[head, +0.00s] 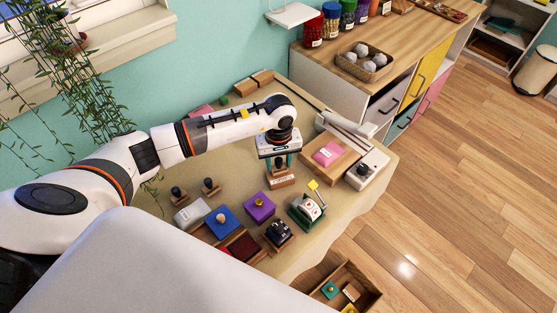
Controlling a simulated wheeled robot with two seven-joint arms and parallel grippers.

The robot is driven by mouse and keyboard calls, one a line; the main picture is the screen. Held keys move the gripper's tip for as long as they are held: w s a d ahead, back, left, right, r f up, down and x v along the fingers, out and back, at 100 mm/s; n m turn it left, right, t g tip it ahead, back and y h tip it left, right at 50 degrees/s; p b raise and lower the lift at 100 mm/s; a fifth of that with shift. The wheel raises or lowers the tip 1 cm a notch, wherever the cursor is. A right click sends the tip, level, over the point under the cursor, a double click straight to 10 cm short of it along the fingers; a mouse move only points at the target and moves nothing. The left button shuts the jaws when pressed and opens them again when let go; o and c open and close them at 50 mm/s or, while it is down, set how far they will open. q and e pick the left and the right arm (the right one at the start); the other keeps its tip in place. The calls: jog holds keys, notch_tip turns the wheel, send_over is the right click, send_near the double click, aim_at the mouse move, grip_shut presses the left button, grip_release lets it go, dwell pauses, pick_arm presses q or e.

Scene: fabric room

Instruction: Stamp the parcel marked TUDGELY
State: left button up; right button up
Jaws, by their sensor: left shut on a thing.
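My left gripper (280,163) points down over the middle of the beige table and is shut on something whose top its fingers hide. Below the fingers shows a wooden block (281,183) with a pale label; I cannot tell whether it touches the table. A pink parcel-like block (327,154) with a small white label lies on a wooden board to the right. Its label is too small to read, so I cannot tell which thing is marked TUDGELY. Two dark-handled stamps (211,187) stand to the left. A dark red pad (241,247) lies at the front. My right gripper is out of view.
Near the front stand a blue block (222,221), a purple block (259,206), a grey-white item (190,213), a black device (279,234) and a green holder (307,209). A white device (367,169) sits at the right edge. An open wooden box (364,283) is below right.

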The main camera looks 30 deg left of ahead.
pick_arm(q)
jog(key=shift+f+b, duration=0.3)
jog(key=shift+b, duration=0.1)
dwell(0.6)
jog(key=shift+s+f, duration=0.1)
dwell(0.7)
notch_tip(320, 180, up, 2)
jog(key=shift+r+p, duration=0.1)
jog(key=shift+p, duration=0.45)
jog(key=shift+r+p, duration=1.25)
jog(key=shift+r, duration=1.3)
